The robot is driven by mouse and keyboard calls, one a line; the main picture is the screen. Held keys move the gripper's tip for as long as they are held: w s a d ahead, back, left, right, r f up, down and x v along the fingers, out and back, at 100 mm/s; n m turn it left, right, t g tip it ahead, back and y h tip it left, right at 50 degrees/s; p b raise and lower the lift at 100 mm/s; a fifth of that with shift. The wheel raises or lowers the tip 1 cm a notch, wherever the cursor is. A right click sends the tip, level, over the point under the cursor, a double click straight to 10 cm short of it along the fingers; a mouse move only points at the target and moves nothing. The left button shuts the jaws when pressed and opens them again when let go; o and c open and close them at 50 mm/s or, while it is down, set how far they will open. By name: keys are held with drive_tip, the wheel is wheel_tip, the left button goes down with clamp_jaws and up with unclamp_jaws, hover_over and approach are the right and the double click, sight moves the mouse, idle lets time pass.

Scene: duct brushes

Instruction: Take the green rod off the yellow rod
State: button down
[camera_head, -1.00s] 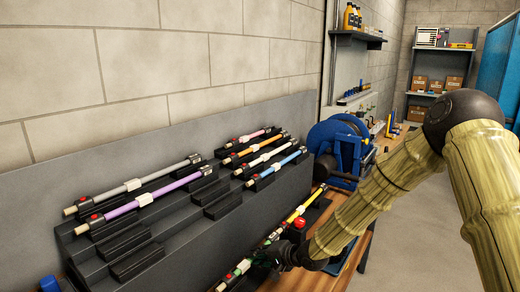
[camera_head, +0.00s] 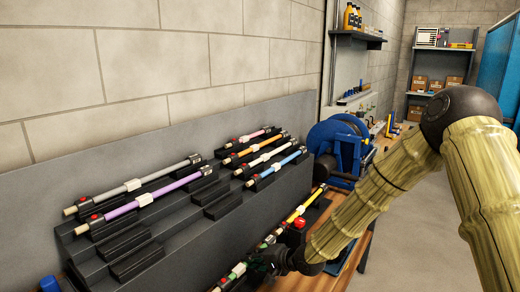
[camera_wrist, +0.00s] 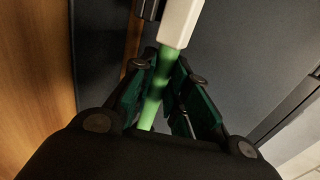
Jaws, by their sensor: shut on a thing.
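My gripper (camera_wrist: 160,95) is shut around the green rod (camera_wrist: 154,92), whose white collar (camera_wrist: 180,20) shows just beyond the fingertips in the wrist view. In the head view my gripper (camera_head: 264,262) is at the bottom middle, dark and small, and the green rod (camera_head: 238,270) shows beside it, with a white collar and a pale tip at the lower left. The yellow rod (camera_head: 302,210) lies farther back, roughly in line with the green one. The stretch between the two is partly hidden and small, so I cannot tell whether they are joined.
A dark stepped rack (camera_head: 150,262) at the left holds grey, purple, pink, orange, white and blue rods; some of its cradles are empty. A red knob (camera_head: 300,223) stands close beside the yellow rod. A blue machine (camera_head: 338,150) stands behind. The wooden bench (camera_head: 290,284) runs below.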

wheel_tip(320, 180, up, 8)
drive_tip(key=s+p, duration=0.1)
drive_tip(key=p, duration=0.4)
drive_tip(key=shift+a, duration=0.45)
